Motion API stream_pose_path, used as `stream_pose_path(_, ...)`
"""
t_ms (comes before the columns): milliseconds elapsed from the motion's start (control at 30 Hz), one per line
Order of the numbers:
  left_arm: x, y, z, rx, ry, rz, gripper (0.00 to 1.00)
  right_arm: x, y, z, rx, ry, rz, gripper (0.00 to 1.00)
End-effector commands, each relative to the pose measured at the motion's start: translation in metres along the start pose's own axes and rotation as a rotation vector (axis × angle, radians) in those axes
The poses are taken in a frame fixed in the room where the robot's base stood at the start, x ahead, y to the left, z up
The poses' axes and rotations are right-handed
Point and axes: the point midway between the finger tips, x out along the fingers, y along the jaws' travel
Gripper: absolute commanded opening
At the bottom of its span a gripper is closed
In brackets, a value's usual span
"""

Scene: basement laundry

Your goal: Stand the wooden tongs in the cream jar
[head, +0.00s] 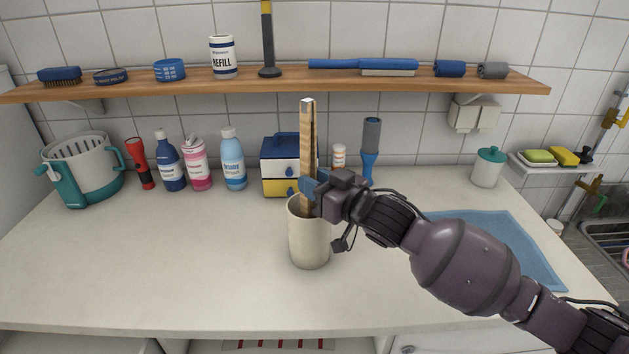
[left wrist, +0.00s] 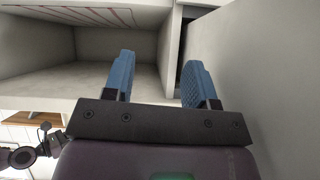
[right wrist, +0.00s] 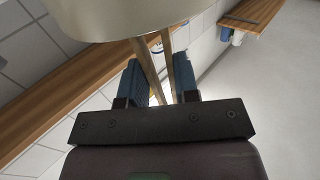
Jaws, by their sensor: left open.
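The cream jar (head: 309,242) stands upright on the counter near the middle; part of its side fills the top of the right wrist view (right wrist: 130,12). The wooden tongs (head: 307,135) stand nearly upright, their lower end behind the jar's front rim and hidden inside it. My right gripper (head: 316,188) is at the jar's mouth, shut on the tongs; in the right wrist view the tongs' two legs (right wrist: 151,68) run between its blue fingers. My left gripper (left wrist: 158,80) is open and empty, seen only in the left wrist view, in front of an open compartment.
A wooden shelf (head: 290,82) with brushes and a refill tub crosses the wall above. Bottles, a red torch (head: 139,164), a teal basket (head: 82,168) and a blue-yellow box (head: 280,166) line the counter's back. A blue cloth (head: 510,245) lies right. The counter's left front is clear.

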Motion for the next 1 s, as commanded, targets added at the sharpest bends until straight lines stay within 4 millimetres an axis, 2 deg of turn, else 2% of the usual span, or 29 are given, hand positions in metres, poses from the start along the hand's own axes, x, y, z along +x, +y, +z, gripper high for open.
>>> stream_pose_path(33,0.0,0.0,0.0,0.0,0.0,0.0,0.52,0.0,0.0,0.0,0.0,0.0,0.0,0.36)
stream_pose_path(167,-0.001,0.0,0.001,0.0,-0.002,0.0,0.52,0.0,0.0,0.0,0.0,0.0,0.0,0.56)
stream_pose_path(200,-0.001,0.0,0.002,-0.001,-0.003,-0.001,0.52,0.0,0.0,0.0,0.0,0.0,0.0,0.58)
stream_pose_path(567,-0.003,0.0,0.003,-0.001,-0.006,-0.001,0.52,-0.006,0.001,0.001,0.001,-0.002,0.001,0.58)
stream_pose_path(667,-0.003,0.0,0.002,-0.001,-0.005,-0.001,0.52,-0.019,0.001,0.001,0.0,-0.002,0.001,0.58)
stream_pose_path(1000,-0.004,-0.001,-0.003,-0.001,0.001,-0.002,0.52,-0.079,0.0,0.0,0.0,-0.001,0.001,0.58)
